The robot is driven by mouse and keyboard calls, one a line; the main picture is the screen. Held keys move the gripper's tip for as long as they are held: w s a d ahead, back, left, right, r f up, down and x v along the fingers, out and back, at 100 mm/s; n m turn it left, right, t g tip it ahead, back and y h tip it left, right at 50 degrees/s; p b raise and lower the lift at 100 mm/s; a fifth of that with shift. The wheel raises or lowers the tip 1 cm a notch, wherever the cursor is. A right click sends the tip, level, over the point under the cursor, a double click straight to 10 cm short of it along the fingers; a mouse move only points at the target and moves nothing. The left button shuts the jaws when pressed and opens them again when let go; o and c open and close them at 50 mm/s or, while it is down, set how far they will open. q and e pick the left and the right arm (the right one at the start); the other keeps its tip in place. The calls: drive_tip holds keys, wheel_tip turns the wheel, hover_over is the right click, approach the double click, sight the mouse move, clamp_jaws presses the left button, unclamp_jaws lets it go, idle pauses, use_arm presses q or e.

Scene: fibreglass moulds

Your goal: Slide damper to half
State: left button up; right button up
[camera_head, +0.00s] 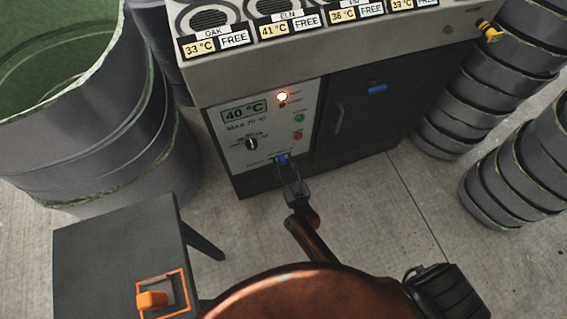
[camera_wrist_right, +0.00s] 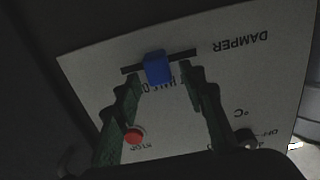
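The damper's blue slider knob (camera_head: 282,159) is low on the white control panel (camera_head: 262,122) of the dark cabinet. In the right wrist view the blue knob (camera_wrist_right: 157,67) sits near the middle of a dark slot (camera_wrist_right: 183,54), beside the upside-down word DAMPER. Lettering near the knob is partly hidden by a finger. My right gripper (camera_head: 288,172) is at the panel. In the wrist view its fingers (camera_wrist_right: 162,72) are open, one on each side of the knob, with a visible gap on both sides. My left gripper is not in view.
The panel also has a red stop button (camera_wrist_right: 134,135), a green button (camera_head: 299,118) and a black dial (camera_head: 251,144). The cabinet door (camera_head: 365,110) is to the right. A dark table (camera_head: 110,250) with an orange item stands at lower left. Stacked moulds (camera_head: 520,150) are at right.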

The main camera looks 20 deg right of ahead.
drive_tip(key=shift+s+f, duration=0.1)
drive_tip(key=shift+s, duration=0.4)
drive_tip(key=s, duration=1.1)
drive_tip(key=shift+a, duration=0.3)
